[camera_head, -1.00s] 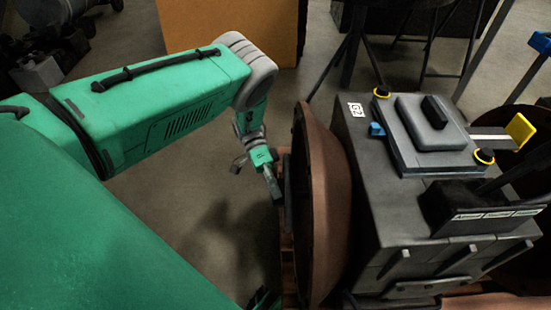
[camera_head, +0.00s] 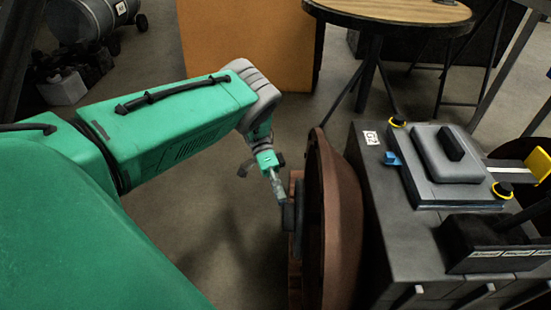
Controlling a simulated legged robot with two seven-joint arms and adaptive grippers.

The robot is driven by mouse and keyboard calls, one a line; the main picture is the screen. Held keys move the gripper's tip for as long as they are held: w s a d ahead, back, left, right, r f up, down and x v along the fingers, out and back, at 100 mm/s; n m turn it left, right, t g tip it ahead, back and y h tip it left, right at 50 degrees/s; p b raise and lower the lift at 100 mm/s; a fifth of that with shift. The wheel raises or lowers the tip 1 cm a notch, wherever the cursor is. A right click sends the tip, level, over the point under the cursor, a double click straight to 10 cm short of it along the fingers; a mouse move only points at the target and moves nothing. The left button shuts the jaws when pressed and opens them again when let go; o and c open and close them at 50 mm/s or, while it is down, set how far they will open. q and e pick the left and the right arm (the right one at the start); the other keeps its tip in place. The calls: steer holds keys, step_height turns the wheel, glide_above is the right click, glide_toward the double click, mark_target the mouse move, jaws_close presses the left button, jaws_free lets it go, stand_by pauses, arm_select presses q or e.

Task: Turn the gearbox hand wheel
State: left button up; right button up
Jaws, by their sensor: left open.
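A large rusty-brown round wheel (camera_head: 335,225), seen almost edge-on, stands upright on the left side of the dark grey gearbox housing (camera_head: 375,205). My left arm reaches in from the left, and its left gripper (camera_head: 277,190) hangs at the wheel's left side. The gripper is open. A dark part (camera_head: 294,208), possibly a handle on the wheel, is close beside the fingertips. I cannot tell whether the fingers touch it. My right gripper is not in view.
A round wooden table (camera_head: 390,12) stands behind, an orange-brown panel (camera_head: 245,45) at the back. The floor left of the wheel is clear.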

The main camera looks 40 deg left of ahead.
arm_select(q)
steer(key=v, duration=0.6)
steer(key=shift+w+a, duration=0.15)
stand_by(0.3)
